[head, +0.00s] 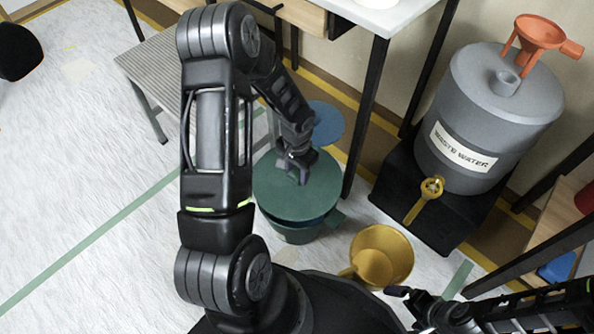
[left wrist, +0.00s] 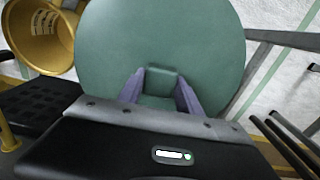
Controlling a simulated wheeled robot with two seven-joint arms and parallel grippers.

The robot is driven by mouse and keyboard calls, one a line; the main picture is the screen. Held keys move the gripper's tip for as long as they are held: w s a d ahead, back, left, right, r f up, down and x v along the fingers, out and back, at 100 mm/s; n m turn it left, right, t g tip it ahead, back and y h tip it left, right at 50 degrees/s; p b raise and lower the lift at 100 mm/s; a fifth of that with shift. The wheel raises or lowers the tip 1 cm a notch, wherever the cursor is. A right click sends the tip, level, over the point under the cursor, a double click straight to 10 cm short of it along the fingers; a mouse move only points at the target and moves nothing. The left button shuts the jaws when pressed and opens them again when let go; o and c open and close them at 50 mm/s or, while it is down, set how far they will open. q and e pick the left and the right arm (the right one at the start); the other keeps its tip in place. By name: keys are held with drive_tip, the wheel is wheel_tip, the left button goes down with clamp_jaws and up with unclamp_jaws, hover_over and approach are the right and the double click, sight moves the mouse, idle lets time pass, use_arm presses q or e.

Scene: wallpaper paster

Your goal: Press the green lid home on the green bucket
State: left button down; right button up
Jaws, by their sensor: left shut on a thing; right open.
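The green lid (head: 281,200) is a flat round disc with a square knob in its middle. My left gripper (head: 300,172) is shut on the lid's knob, and the left wrist view shows its two purple fingers (left wrist: 160,95) on either side of the knob, with the lid (left wrist: 205,45) spread beyond them. The green bucket (head: 290,234) stands on the floor directly under the lid. Only its front wall and a side lug show. I cannot tell whether the lid is seated on the rim. My right gripper (head: 425,305) is open and empty at the lower right.
A yellow bucket (head: 381,255) stands right of the green bucket and shows in the left wrist view (left wrist: 40,35). A grey waste water drum (head: 495,110) with an orange funnel (head: 540,34) stands on a black stand. A blue disc (head: 324,124) lies behind. Table legs stand nearby.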

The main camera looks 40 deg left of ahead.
sight(297, 180)
use_arm(q)
drive_tip(key=shift+f+b, duration=1.3)
drive_tip(key=shift+f, duration=0.7)
drive_tip(key=shift+f+b, duration=0.95)
drive_tip(key=shift+f, duration=0.2)
drive_tip(key=c, duration=0.7)
unclamp_jaws()
wheel_tip(297, 180, up, 8)
drive_tip(key=p, duration=0.3)
drive_tip(key=shift+s+f, duration=0.1)
idle(0.5)
